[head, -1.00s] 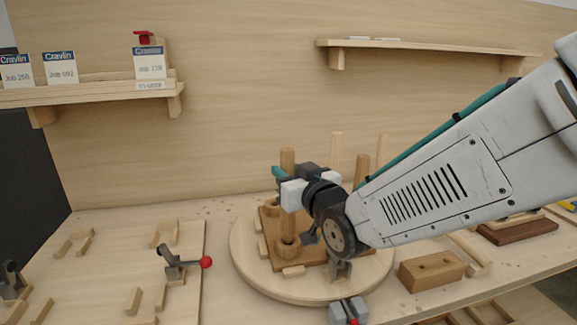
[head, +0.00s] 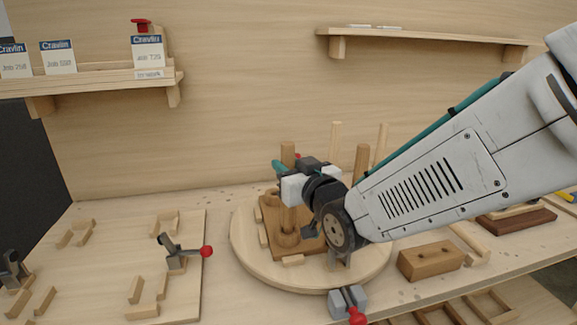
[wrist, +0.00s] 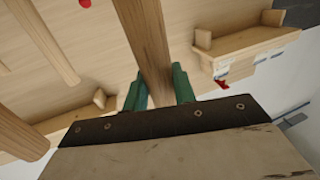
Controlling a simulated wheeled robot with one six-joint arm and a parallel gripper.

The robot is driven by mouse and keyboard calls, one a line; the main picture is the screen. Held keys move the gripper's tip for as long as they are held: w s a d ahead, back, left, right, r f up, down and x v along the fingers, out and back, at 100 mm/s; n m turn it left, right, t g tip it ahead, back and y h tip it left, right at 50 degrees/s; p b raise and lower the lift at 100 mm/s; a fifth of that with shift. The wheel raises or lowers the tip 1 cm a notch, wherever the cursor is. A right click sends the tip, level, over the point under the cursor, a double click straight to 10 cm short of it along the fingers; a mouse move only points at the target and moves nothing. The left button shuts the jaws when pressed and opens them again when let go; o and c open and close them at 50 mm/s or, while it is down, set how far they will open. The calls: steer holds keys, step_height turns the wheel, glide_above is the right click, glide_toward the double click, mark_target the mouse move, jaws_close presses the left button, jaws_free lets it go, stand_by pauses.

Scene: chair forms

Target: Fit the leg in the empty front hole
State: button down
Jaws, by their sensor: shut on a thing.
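My gripper (head: 281,168) is shut on a brown wooden leg (head: 288,150), which stands about upright. In the wrist view the green fingertips (wrist: 160,88) press on both sides of the leg (wrist: 146,40). The brown chair seat (head: 272,238) lies on a round pale turntable (head: 250,265).
Pale rods (head: 381,145) stand behind the seat. A grey clamp with a red knob (head: 356,315) is at the turntable's front edge. A drilled wooden block (head: 430,261) lies right of it. A red-knobbed toggle clamp (head: 206,251) stands on the left board.

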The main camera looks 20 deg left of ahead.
steer(key=shift+f, duration=0.3)
steer(key=c, duration=1.1)
jaws_free()
steer(key=shift+o, duration=0.2)
steer(key=shift+s+d, duration=0.1)
steer(key=s+d+f+m+g+h, duration=0.1)
steer(key=s+d+m+g+h, duration=0.3)
steer(key=d, duration=1.1)
steer(key=s+d+f+m+t+h, duration=0.15)
steer(key=d+h, duration=0.45)
steer(key=d, duration=0.9)
steer(key=s+d+m+g+h, duration=0.1)
steer(key=s+d+m+g, duration=0.1)
steer(key=s+d+g, duration=0.2)
steer(key=s+d+f+m+g+h, duration=0.1)
steer(key=s+d+g, duration=0.3)
steer(key=s+d, duration=0.6)
steer(key=s+m+h, duration=0.1)
steer(key=s, duration=0.5)
steer(key=shift+s+d+f, duration=0.2)
steer(key=shift+s+d, duration=0.1)
steer(key=shift+d, duration=0.05)
steer(key=shift+g, duration=0.25)
